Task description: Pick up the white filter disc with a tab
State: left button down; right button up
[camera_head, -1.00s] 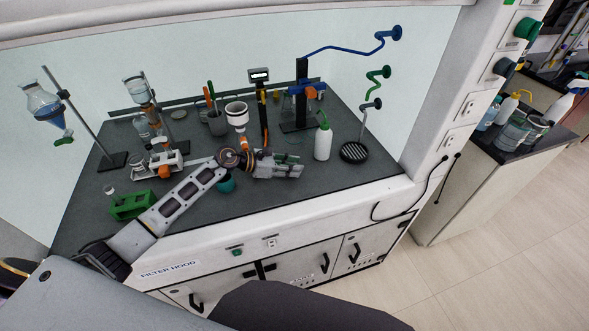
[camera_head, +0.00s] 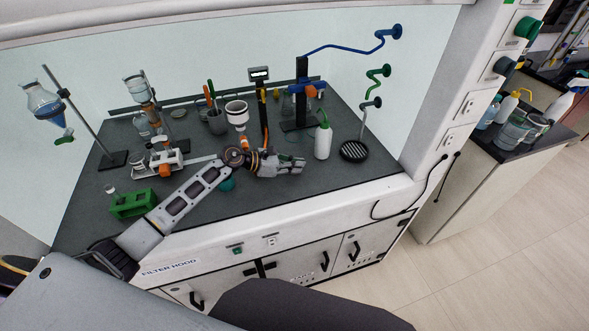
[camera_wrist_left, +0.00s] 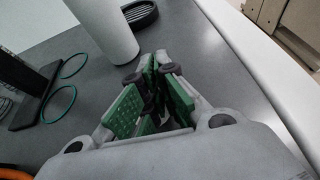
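I cannot clearly make out a white filter disc with a tab in either view. A pale flat disc (camera_head: 179,114) lies at the back left of the hood counter, too small to tell what it is. My left gripper (camera_head: 299,165) is above the middle front of the counter, right of a white funnel (camera_head: 237,110). My right gripper is not in view.
A white wash bottle (camera_head: 323,142) and a round black slotted base (camera_head: 354,151) stand right of my gripper. Thin green rings (camera_wrist_left: 59,104) lie beside a black stand base. A green block (camera_head: 133,204) and glassware stands are left. The counter's front right is clear.

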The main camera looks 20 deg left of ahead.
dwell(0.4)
pick_arm(q)
jog(key=shift+r+b, duration=0.5)
jog(key=shift+r, duration=4.5)
